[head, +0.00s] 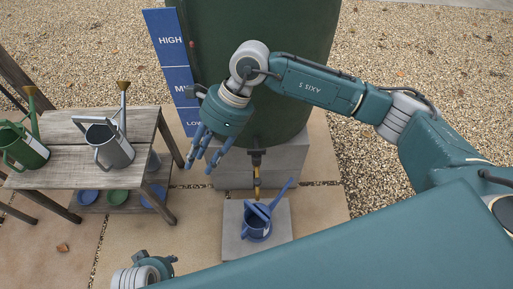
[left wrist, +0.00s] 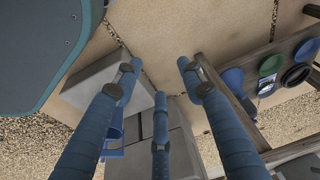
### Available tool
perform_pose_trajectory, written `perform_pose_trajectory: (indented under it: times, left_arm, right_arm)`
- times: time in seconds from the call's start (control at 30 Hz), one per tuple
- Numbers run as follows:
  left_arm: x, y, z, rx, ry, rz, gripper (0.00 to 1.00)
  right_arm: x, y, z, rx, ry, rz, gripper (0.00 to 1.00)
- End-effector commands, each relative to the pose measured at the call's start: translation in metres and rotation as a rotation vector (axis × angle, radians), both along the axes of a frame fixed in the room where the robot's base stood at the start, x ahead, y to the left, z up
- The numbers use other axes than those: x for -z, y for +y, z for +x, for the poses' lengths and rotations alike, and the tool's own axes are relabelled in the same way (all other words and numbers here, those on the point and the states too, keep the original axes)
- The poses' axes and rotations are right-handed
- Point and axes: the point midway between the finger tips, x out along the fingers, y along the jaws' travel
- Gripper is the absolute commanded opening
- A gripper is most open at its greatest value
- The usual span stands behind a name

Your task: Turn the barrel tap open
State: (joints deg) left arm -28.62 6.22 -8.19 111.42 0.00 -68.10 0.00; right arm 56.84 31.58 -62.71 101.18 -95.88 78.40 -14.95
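The tap (head: 257,172) is a dark spout with a yellow part, low on the front of the dark green barrel (head: 290,60) in the head view. How its handle is turned is too small to tell. A blue watering can (head: 256,228) stands below it on a pale slab (head: 232,245). My right gripper (head: 203,160) is left of the tap, in front of the barrel, with its fingers spread, empty and apart from the tap. My left gripper (head: 145,268) is low in the head view; the left wrist view shows its fingers (left wrist: 160,88) spread and empty.
A wooden bench (head: 60,165) at the left holds a grey watering can (head: 112,150) and a green one (head: 22,150). A blue level board (head: 172,60) stands beside the barrel. Paving between bench and slab is clear.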

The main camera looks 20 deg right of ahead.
Motion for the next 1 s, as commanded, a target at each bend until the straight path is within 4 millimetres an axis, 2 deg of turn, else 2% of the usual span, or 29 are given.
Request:
perform_pose_trajectory:
  times: [0.03, 0.1, 0.2, 0.3, 0.47, 0.8, 1.0]
  left_arm:
    - [0.000, 0.000, 0.000, 0.000, 0.000, 0.000, 0.40]
    - [0.000, 0.000, 0.000, 0.000, 0.000, 0.000, 0.40]
    - [0.000, 0.000, 0.000, 0.000, 0.000, 0.000, 0.40]
    - [0.000, 0.000, 0.000, 0.000, -0.001, 0.000, 0.40]
    - [-0.005, 0.000, 0.001, 0.000, -0.004, -0.001, 0.40]
    - [-0.033, 0.000, 0.004, -0.003, -0.019, -0.001, 0.40]
    - [-0.044, 0.001, 0.004, -0.004, -0.024, -0.001, 0.40]
  right_arm:
    - [0.006, -0.039, 0.019, -0.004, -0.040, -0.142, 0.32]
    - [0.010, -0.085, 0.035, -0.002, -0.070, -0.304, 0.32]
    - [0.008, -0.131, 0.049, 0.009, -0.090, -0.457, 0.32]
    - [0.006, -0.153, 0.055, 0.016, -0.096, -0.529, 0.32]
    - [0.022, -0.158, 0.055, 0.018, -0.093, -0.549, 0.32]
    - [0.085, -0.156, 0.055, 0.017, -0.094, -0.544, 0.32]
    - [0.107, -0.156, 0.055, 0.017, -0.096, -0.543, 0.32]
